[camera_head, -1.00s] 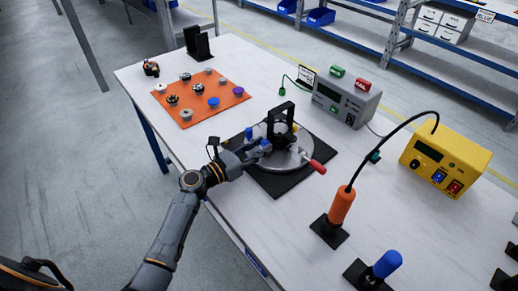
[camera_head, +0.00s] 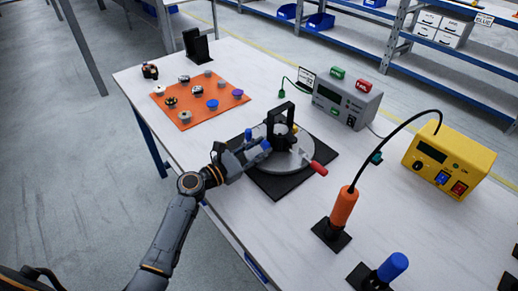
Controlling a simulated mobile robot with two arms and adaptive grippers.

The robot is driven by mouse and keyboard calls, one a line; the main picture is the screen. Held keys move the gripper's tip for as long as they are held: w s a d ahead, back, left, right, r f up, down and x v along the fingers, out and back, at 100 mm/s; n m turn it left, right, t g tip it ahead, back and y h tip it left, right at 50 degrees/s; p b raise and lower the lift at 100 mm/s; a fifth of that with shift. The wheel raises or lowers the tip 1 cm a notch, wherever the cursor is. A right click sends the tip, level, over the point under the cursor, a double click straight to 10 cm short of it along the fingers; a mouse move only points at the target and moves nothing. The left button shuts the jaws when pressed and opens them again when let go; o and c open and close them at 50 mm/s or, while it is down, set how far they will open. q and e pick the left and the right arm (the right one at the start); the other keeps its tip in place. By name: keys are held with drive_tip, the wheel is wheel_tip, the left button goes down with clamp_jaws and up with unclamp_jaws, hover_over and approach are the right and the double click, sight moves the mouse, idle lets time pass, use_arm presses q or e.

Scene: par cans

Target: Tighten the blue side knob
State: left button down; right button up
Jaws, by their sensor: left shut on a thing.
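The par can (camera_head: 292,158) is a round silver body with a black yoke (camera_head: 282,113), lying on a black mat (camera_head: 326,152) on the table. A red-tipped handle (camera_head: 318,168) sticks out at its right. My left gripper (camera_head: 256,144) reaches in from the left and is shut at the left side of the yoke. Blue patches show at its fingertips. The blue side knob is mostly hidden there, and I cannot tell knob from fingertip. My right gripper is not in view.
An orange mat (camera_head: 190,122) with several knobs lies at the back left. A grey box (camera_head: 345,100) with green and red buttons and a yellow box (camera_head: 448,163) stand to the right. An orange-handled tool (camera_head: 343,208) and a blue-handled tool (camera_head: 392,267) stand in front.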

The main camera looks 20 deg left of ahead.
use_arm(q)
drive_tip(key=c, duration=1)
unclamp_jaws()
drive_tip(key=v, duration=1.2)
